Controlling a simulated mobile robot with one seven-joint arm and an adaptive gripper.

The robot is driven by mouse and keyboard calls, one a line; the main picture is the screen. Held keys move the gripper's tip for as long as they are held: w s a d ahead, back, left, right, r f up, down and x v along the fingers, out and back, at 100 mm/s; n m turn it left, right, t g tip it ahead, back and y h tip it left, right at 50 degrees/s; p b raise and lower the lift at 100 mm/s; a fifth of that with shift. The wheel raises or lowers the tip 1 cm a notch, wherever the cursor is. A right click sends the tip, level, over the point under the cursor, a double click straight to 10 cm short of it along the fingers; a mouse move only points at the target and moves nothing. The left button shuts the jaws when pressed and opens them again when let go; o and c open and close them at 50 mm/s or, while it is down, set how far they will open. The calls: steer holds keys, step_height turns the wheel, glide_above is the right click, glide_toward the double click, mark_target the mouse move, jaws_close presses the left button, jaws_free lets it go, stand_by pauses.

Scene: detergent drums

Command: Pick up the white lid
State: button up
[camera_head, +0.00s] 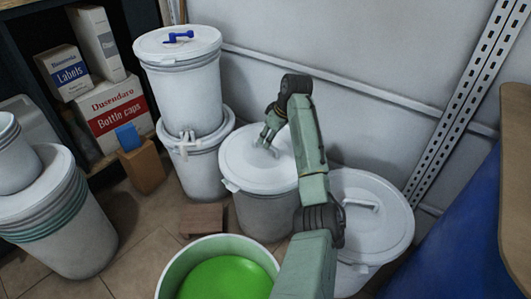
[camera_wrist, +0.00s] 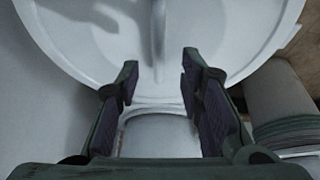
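The round white lid (camera_head: 243,165) sits on the middle drum (camera_head: 262,214) in the head view. My gripper (camera_head: 267,138) is over the lid's far right part, pointing down. In the wrist view the lid (camera_wrist: 225,45) fills the upper part, and its raised bar handle (camera_wrist: 158,40) runs down towards the gap between my fingertips. My gripper (camera_wrist: 159,75) is open there, with one finger on each side of the handle's line. Nothing is held. I cannot tell whether the fingers touch the lid.
A second lidded drum (camera_head: 372,215) stands right, partly behind my arm. Stacked drums (camera_head: 185,85) stand back left, another drum (camera_head: 62,235) far left. An open bucket of green liquid (camera_head: 222,280) is in front. A brown block (camera_head: 201,220) lies on the floor. The wall is close behind.

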mark_target(263, 151)
steer(key=x, duration=0.4)
steer(key=shift+w+f, duration=0.1)
steer(key=shift+c, duration=0.5)
jaws_close()
